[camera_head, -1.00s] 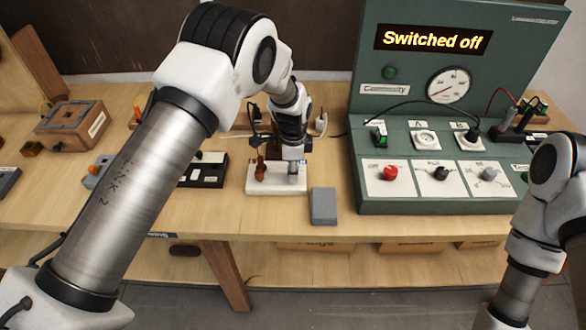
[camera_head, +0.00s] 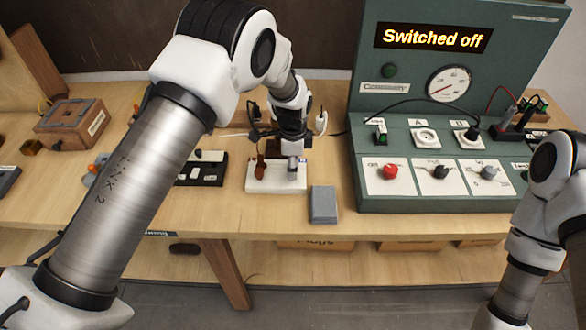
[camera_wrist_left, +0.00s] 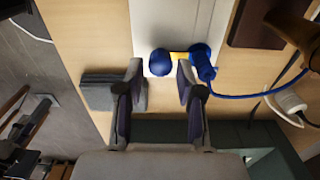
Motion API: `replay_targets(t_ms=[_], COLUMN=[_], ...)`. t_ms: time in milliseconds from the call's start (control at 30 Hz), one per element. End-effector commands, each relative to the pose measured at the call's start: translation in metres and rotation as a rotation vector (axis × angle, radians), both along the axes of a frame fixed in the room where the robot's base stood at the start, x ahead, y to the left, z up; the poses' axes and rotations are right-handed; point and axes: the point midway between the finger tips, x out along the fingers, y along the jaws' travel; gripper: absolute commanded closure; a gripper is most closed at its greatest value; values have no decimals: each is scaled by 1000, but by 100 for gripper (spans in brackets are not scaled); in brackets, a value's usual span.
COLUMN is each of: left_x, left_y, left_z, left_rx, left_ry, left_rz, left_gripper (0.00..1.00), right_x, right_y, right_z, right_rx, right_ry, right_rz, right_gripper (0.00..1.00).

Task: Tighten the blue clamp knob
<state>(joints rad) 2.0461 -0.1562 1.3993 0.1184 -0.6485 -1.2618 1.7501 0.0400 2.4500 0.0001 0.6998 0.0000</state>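The blue clamp knob (camera_wrist_left: 160,62) is a small round knob at the end of the white board (camera_wrist_left: 172,22) in the left wrist view. A short yellow piece shows beside it, then a blue fitting (camera_wrist_left: 203,64) with a blue cable. My left gripper (camera_wrist_left: 158,80) is open, its two fingers on either side of the knob, with gaps visible; I cannot tell the depth. In the head view my left gripper (camera_head: 292,145) points down over the white board (camera_head: 262,184) and hides the knob. My right gripper is outside both views; only part of its arm shows.
A grey block (camera_head: 323,204) lies right of the board, close to the gripper in the wrist view (camera_wrist_left: 98,92). The green test panel (camera_head: 450,206) stands further right, its display reading "Switched off". A black tray (camera_head: 204,171) lies to the left.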

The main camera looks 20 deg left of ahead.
Motion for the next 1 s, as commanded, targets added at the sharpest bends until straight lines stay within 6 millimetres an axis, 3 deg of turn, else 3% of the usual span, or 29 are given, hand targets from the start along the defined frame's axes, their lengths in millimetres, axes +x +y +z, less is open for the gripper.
replay_targets(t_ms=[300, 433, 1000], left_x=[1, 1, 0], left_y=[-1, -1, -1], left_z=[79, 99, 106], left_rx=[1, 1, 0], left_ry=[-2, 1, 3], left_rz=[0, 0, -1], left_gripper=[63, 63, 63], right_x=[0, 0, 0], right_y=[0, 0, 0], right_z=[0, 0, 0], right_rx=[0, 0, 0], right_ry=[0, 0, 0], right_rz=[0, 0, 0], right_gripper=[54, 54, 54])
